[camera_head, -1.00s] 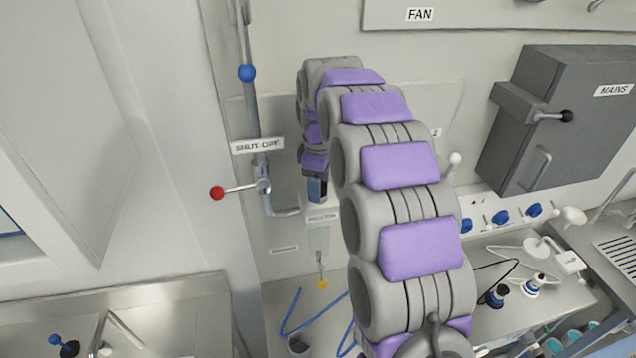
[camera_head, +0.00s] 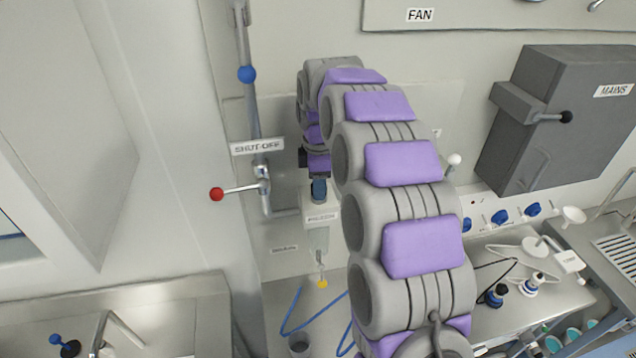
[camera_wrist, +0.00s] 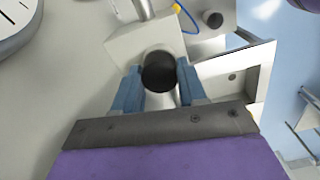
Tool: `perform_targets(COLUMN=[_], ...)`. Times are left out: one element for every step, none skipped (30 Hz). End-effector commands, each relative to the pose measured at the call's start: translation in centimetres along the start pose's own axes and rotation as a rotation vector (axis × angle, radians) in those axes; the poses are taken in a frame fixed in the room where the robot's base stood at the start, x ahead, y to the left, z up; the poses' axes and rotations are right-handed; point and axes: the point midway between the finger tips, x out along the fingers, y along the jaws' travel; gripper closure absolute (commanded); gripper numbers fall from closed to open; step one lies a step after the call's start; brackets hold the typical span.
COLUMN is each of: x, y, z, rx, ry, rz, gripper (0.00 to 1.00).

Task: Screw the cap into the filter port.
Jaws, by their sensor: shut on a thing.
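My gripper (camera_wrist: 160,86) is shut on a round black cap (camera_wrist: 159,72), which sits between its two blue fingers in the wrist view. The cap is over the top of a pale block-shaped filter housing (camera_wrist: 124,44). I cannot tell whether the cap's thread is in the port, as the cap hides the opening. In the head view my gripper (camera_head: 319,190) is directly above the labelled filter housing (camera_head: 317,236); the cap is hard to make out there.
A pipe with a red-knobbed lever (camera_head: 217,194) and a blue knob (camera_head: 247,73) runs just left of the gripper. A yellow fitting (camera_head: 322,284) and blue hose (camera_head: 290,312) are below. A grey MAINS box (camera_head: 560,115) is on the right wall.

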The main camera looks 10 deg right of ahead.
Motion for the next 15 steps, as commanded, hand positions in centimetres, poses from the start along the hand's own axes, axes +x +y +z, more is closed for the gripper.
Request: perform_targets(x=[0.07,0.06,0.07,0.06,0.07,0.06,0.07,0.08,0.09,0.11,0.13,0.15,0.17,0.18,0.18], y=[-0.13,-0.14,-0.17,-0.19,-0.2,-0.22,-0.24,-0.25,-0.27,-0.28,-0.28,-0.3,-0.31,-0.32,-0.33], z=[0.02,0.02,0.03,0.03,0.04,0.04,0.04,0.05,0.05,0.06,0.07,0.07,0.08,0.09,0.11], rx=[0.0,0.0,0.0,0.0,0.0,0.0,0.0,0.002,0.011,0.024,0.047,0.086,0.121,0.156,0.203], ry=[-0.001,-0.001,-0.001,-0.001,-0.001,-0.001,-0.001,-0.001,-0.001,-0.001,-0.001,-0.002,-0.002,-0.002,-0.003], rz=[-0.004,-0.004,-0.004,-0.004,-0.005,-0.005,-0.005,-0.005,-0.005,-0.005,-0.005,-0.005,-0.005,-0.005,-0.005], gripper=[0.78,0.81,0.85,0.88,0.91,0.95,0.97,1.0,1.0,1.0,1.0,1.0,1.0,1.0,1.0])
